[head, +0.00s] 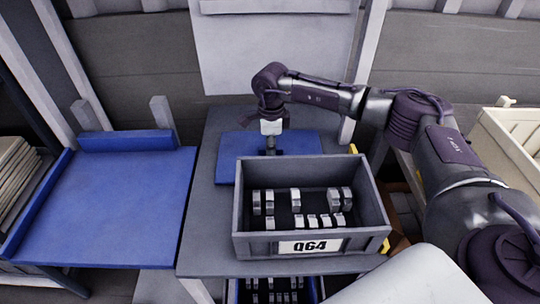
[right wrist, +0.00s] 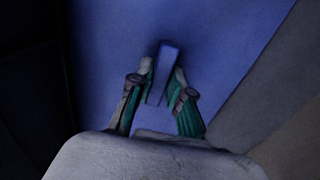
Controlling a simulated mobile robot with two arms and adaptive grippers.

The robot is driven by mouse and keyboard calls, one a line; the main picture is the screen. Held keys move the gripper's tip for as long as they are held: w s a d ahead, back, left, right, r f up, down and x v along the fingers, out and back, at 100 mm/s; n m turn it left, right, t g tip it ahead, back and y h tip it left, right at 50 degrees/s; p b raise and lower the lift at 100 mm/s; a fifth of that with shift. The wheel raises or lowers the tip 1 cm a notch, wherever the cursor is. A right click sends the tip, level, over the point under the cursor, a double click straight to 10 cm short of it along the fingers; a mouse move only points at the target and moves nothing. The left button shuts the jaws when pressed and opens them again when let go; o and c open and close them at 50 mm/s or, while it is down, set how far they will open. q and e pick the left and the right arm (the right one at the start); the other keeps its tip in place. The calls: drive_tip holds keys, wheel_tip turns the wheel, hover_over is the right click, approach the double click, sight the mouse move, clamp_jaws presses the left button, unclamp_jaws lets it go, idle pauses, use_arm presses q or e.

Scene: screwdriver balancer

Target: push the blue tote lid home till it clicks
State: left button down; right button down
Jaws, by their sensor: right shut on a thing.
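The blue lid (head: 226,168) is a flat panel behind the grey tote, which hides its front part. In the right wrist view the blue lid (right wrist: 110,60) fills most of the background, with an upright blue grip (right wrist: 168,58) in the middle. My right gripper (head: 270,150) points down over the lid from behind the grey tote. In the right wrist view the right gripper (right wrist: 163,85) has its two green-sided fingers on either side of the blue grip, shut on it. The lid's seating and any latch are hidden. My left gripper is not in view.
A grey tote (head: 245,243) labelled Q64, with rows of metal parts, stands on the grey table (head: 208,225) in front of the lid. A blue-topped surface (head: 105,205) is empty at left. A cream crate (head: 515,140) stands at right. A blue bin (head: 315,290) sits below.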

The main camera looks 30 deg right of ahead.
drive_tip(key=shift+s+r+p, duration=0.1)
drive_tip(key=shift+r+p, duration=0.55)
drive_tip(key=shift+p, duration=0.05)
drive_tip(key=shift+r+p, duration=1.35)
drive_tip(key=shift+r, duration=1.1)
